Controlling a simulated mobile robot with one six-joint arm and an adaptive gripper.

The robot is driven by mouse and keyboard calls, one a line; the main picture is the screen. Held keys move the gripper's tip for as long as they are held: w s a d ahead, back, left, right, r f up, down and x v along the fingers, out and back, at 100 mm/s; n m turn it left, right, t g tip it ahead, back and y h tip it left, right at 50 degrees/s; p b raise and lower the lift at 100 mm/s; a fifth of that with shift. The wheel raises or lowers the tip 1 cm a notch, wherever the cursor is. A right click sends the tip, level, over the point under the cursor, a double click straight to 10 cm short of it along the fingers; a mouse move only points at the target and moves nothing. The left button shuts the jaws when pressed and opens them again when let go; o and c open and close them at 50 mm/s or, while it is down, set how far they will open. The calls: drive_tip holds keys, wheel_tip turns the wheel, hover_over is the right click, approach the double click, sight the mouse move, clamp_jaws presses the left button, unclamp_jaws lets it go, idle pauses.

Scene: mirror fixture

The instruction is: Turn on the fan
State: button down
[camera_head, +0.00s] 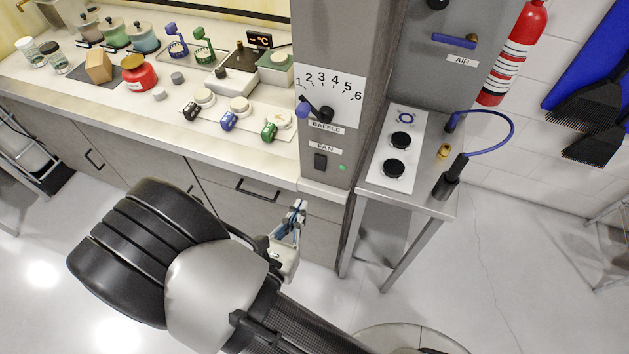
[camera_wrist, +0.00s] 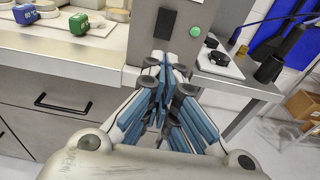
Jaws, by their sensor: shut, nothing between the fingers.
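The fan switch (camera_head: 320,161) is a small black rocker on the grey column, under the FAN label (camera_head: 324,147). A round green light (camera_head: 342,168) sits to its right. In the wrist view the switch (camera_wrist: 167,23) and the green light (camera_wrist: 195,31) show just above my fingers. I cannot tell whether the light is lit or which way the rocker is tipped. My gripper (camera_wrist: 165,67) has its blue-padded fingers closed together and empty. In the head view my gripper (camera_head: 299,207) is below and left of the switch, apart from it.
Above the switch is a baffle knob (camera_head: 325,114) with a numbered dial. The counter (camera_head: 150,135) at left holds pots, jars and coloured blocks. A metal side table (camera_head: 430,207) with black discs and a blue hose (camera_head: 490,113) stands right of the column.

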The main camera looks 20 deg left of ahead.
sight(320, 163)
drive_tip(key=w+f+b, duration=0.1)
drive_tip(key=w, duration=0.9)
drive_tip(key=shift+w+d+f+b, duration=0.15)
drive_tip(key=shift+w+d+b, duration=0.1)
drive_tip(key=shift+d+b, duration=0.15)
